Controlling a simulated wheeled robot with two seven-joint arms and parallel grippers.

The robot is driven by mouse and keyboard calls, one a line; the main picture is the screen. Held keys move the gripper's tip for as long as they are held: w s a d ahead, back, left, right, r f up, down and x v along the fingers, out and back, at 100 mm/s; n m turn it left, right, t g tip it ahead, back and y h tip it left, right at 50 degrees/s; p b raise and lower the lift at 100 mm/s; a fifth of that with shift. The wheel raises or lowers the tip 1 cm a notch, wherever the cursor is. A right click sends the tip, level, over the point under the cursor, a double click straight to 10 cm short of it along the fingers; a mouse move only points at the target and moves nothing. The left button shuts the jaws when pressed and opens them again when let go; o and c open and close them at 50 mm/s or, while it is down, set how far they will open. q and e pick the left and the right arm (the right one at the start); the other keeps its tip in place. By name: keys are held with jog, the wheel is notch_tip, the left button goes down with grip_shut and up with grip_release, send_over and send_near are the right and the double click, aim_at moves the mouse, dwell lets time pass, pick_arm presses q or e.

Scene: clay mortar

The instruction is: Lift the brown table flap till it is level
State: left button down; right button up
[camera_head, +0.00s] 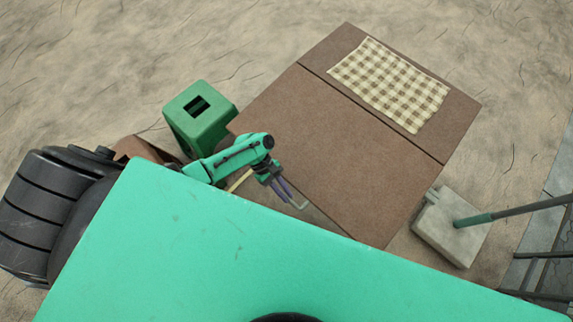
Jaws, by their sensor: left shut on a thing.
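The brown table flap (325,140) is the near part of a brown table, joined along a dark seam to the fixed top (330,55). Its side edges run nearly in line with those of the fixed top; I cannot tell whether it is exactly level. My left gripper (285,193) is at the flap's near left edge, its purple fingers shut on the flap's edge beside a small pale loop (301,206). The exact contact is too small to see. Part of the flap's near edge is hidden behind my teal body. My right gripper is not in view.
A checked cloth (390,85) lies on the fixed top. A green stool-like block (212,122) with a dark slot stands left of the flap. A pale block (450,228) with a teal and grey bar stands at the right. Cracked tan ground surrounds the table.

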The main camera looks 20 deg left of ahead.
pick_arm(q)
jog(key=shift+s+r, duration=0.45)
jog(key=shift+r, duration=0.1)
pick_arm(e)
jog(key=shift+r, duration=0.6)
